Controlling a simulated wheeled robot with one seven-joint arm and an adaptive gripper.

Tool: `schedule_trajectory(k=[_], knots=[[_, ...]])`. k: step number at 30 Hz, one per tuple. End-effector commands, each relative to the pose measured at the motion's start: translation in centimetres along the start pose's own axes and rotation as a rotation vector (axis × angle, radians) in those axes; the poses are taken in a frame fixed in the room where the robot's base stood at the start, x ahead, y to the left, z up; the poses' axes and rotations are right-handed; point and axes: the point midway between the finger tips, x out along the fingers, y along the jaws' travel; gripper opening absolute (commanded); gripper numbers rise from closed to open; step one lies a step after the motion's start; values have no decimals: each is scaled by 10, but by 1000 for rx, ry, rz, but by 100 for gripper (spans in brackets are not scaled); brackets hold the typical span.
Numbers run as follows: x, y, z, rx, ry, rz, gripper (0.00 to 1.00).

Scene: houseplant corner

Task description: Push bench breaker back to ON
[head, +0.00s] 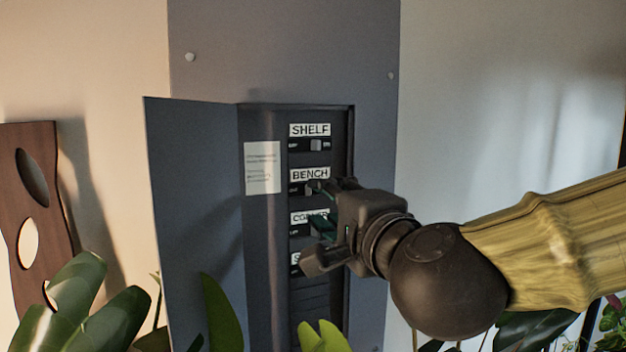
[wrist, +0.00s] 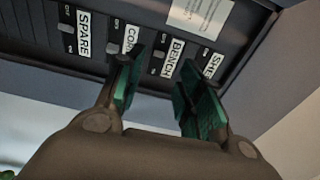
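The breaker panel is dark, with switches in a column under white labels. The BENCH label (head: 310,174) is second from the top, and the BENCH label also shows in the wrist view (wrist: 174,58). The bench breaker switch (wrist: 158,58) is a small grey lever beside its label; I cannot tell its exact position. My gripper (head: 325,208) is in front of the panel at the BENCH and third rows. In the wrist view my gripper (wrist: 160,80) is open, its green-padded fingers apart and empty, with the bench switch between them. Contact with the panel is unclear.
The SHELF switch (head: 316,145) is above, the SPARE label (wrist: 84,35) below; the third label is partly hidden by a finger. The open panel door (head: 190,200) stands left. Plant leaves (head: 90,300) crowd the lower left.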

Motion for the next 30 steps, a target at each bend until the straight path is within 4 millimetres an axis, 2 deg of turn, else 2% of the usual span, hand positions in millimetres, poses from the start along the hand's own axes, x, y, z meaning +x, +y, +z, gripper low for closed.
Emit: schedule_trajectory(k=[30], knots=[[74,1,-1,2,1,2,38]])
